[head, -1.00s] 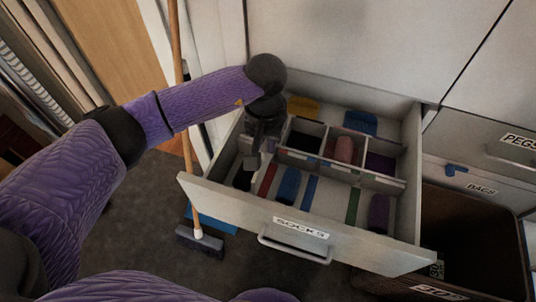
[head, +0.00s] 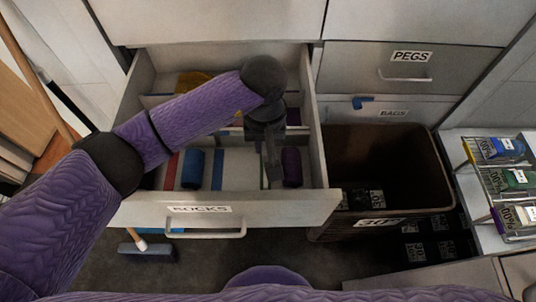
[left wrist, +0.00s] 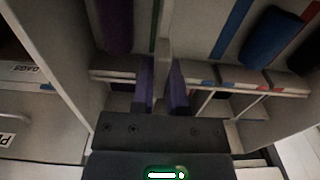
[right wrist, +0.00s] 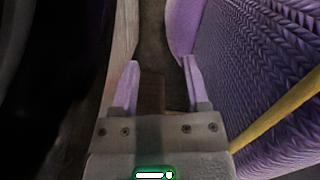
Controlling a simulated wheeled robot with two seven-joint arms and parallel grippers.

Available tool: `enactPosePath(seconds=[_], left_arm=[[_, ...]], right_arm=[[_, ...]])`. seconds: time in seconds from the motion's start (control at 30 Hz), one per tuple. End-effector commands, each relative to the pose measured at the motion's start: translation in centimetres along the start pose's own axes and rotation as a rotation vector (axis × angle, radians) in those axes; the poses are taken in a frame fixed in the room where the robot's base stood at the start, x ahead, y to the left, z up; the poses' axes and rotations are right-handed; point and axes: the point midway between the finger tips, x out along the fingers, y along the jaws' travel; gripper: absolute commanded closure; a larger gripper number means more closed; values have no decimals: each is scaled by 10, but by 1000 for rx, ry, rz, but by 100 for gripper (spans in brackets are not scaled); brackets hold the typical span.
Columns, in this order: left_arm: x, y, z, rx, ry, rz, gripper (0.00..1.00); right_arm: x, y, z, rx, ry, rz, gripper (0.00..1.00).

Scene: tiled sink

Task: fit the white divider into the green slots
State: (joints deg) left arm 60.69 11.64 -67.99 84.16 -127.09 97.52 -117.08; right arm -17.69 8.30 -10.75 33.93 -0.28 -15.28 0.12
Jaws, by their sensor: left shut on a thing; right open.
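My left gripper (head: 272,172) reaches down into the open drawer (head: 240,208), at its right part near the green strip (head: 263,178). In the left wrist view its fingers are shut on the white divider (left wrist: 163,42), a thin upright panel seen nearly edge-on. The green strip also shows there (left wrist: 154,25), close beside the divider on its left. Whether the divider sits in the slots or above them I cannot tell. My right gripper (right wrist: 160,78) is open and empty, outside the drawer; it does not show in the head view.
A purple roll (head: 291,167) lies right of my left gripper. A blue roll (head: 193,168) lies between a red strip (head: 171,171) and a blue strip (head: 217,169). A yellow item (head: 195,80) lies at the back. A brown bin (head: 400,165) stands right of the drawer.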

Motion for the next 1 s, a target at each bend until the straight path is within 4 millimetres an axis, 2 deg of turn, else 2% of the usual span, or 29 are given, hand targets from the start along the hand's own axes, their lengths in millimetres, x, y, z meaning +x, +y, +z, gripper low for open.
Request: enactPosePath(seconds=[0.1,0.17,0.47,0.5,0.67,0.9,1.0], left_arm=[[26,0,1,-2,-5,-1,100],[35,0,0,0,-4,0,100],[36,0,0,1,1,-1,100],[36,0,0,1,1,0,81],[35,0,0,1,1,0,48],[34,0,0,0,1,0,48],[25,0,-1,0,3,0,48]], right_arm=[[11,-6,2,3,-11,-9,41],[14,-6,3,3,-17,-10,41],[15,-4,6,2,-24,-6,41],[15,-4,6,2,-25,-5,41],[14,-1,7,1,-25,-1,41],[14,2,8,-1,-26,4,41],[8,3,7,0,-21,5,41]])
